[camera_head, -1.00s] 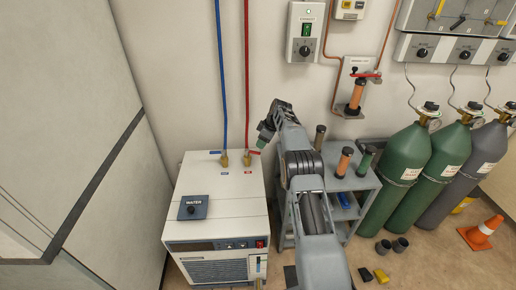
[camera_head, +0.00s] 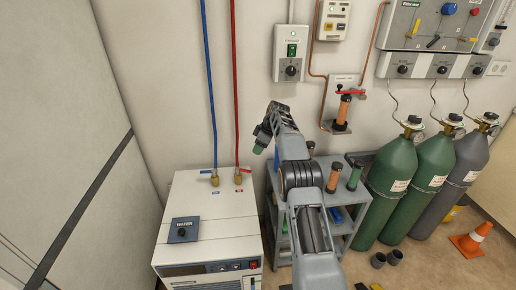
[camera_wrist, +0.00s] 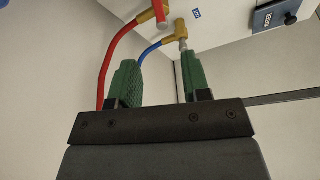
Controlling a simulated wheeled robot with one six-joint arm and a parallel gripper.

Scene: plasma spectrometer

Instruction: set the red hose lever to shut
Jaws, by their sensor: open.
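The red hose (camera_head: 235,90) runs down the wall to a brass fitting on top of the white chiller (camera_head: 205,235). The small red lever (camera_head: 245,170) sits at that fitting and points right in the head view. In the wrist view the red lever (camera_wrist: 160,12) shows at the top edge, partly cut off, beside its brass fitting. My gripper (camera_head: 262,141) is above and right of the lever, apart from it. In the wrist view my gripper (camera_wrist: 160,78) has its two green fingers spread, with nothing held between them.
The blue hose (camera_head: 209,90) and its brass fitting stand just left of the red one. A dark water box (camera_head: 184,230) sits on the chiller top. A grey shelf cart (camera_head: 345,215) with upright cylinders stands to the right, with gas bottles (camera_head: 391,190) beyond.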

